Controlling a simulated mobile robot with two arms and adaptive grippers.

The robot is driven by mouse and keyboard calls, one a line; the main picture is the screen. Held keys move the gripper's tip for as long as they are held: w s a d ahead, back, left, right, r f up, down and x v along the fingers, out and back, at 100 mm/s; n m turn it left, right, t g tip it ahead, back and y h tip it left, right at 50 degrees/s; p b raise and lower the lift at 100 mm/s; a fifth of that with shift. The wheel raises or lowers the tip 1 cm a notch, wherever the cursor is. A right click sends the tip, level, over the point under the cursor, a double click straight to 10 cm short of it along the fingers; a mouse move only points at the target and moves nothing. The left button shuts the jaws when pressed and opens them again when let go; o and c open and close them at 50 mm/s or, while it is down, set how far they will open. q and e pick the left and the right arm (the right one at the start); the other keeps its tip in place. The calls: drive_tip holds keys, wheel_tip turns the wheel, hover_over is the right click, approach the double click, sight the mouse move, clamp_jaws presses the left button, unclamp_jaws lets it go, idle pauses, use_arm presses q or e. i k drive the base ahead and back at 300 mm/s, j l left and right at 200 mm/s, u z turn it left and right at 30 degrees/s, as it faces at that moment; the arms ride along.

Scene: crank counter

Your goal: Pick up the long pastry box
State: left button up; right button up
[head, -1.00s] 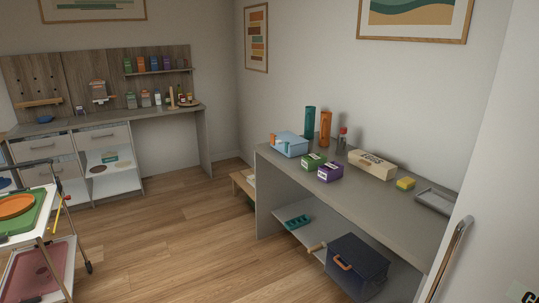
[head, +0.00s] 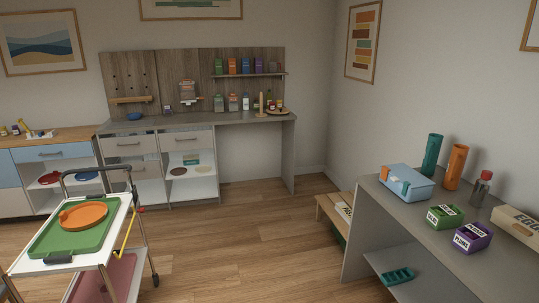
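No box that I can read as a pastry box is in view. A long cream box (head: 518,222) lies on the right grey counter, cut off by the right edge of the head view; its visible lettering looks like the start of "EGGS". A pale item with dark lettering (head: 343,209) lies on the low wooden bench, partly hidden by the counter's end panel; its full shape and label cannot be made out. Neither of my grippers is in view.
The right counter (head: 400,217) also holds a blue box (head: 406,184), green (head: 444,217) and purple (head: 472,238) boxes, and tall cylinders. A trolley (head: 60,266) with a green tray stands at the left. The wooden floor between is clear.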

sight(341, 208)
drive_tip(key=i+z, duration=0.15)
drive_tip(key=i, duration=0.35)
drive_tip(key=i+j+z, duration=0.15)
drive_tip(key=i, duration=0.3)
drive_tip(key=i+j+z, duration=0.15)
drive_tip(key=i, duration=0.35)
drive_tip(key=i+j+z, duration=0.25)
drive_tip(key=i+z, duration=0.15)
drive_tip(key=i+j+z, duration=0.35)
drive_tip(key=i+j, duration=0.05)
drive_tip(key=i, duration=0.05)
